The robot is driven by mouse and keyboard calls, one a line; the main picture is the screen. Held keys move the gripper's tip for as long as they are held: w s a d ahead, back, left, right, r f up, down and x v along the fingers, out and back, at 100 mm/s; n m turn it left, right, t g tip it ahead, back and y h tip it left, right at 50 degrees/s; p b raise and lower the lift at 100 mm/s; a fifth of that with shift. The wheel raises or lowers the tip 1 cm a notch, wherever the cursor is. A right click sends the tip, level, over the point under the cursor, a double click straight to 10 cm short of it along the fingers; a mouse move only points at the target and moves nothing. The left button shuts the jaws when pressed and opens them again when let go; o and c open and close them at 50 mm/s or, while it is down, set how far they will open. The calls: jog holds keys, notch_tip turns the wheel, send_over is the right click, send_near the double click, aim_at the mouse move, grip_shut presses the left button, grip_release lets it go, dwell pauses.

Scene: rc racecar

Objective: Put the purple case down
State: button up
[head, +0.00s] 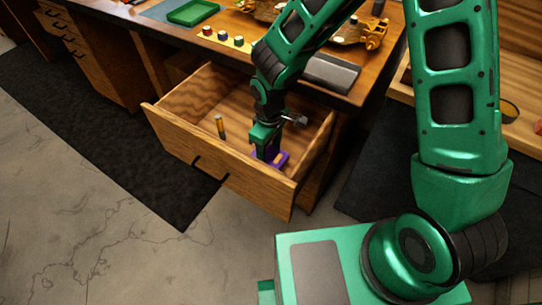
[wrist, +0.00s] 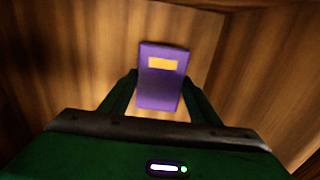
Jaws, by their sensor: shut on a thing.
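The purple case (wrist: 161,88) is a small flat box with an orange-yellow label, seen between my fingers in the wrist view. My gripper (wrist: 158,92) is shut on it, one finger on each side. In the head view the purple case (head: 281,160) is low inside the open wooden drawer (head: 218,174), near its front right corner, partly hidden by my gripper (head: 267,152). The drawer's wooden floor and walls surround it in the wrist view. I cannot tell whether the case touches the drawer floor.
A small orange-topped cylinder (head: 220,126) stands in the drawer to the left of my gripper. The drawer's middle and back left floor looks clear. The desk top (head: 150,28) above holds a green tray (head: 193,12), a yellow strip with knobs (head: 222,38) and a dark flat box (head: 330,73).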

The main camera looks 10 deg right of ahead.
aim_at(269, 154)
jog(key=shift+f, duration=2.1)
jog(key=shift+f, duration=0.1)
jog(key=o, duration=1.2)
notch_tip(269, 154, up, 12)
jog(key=shift+r, duration=0.1)
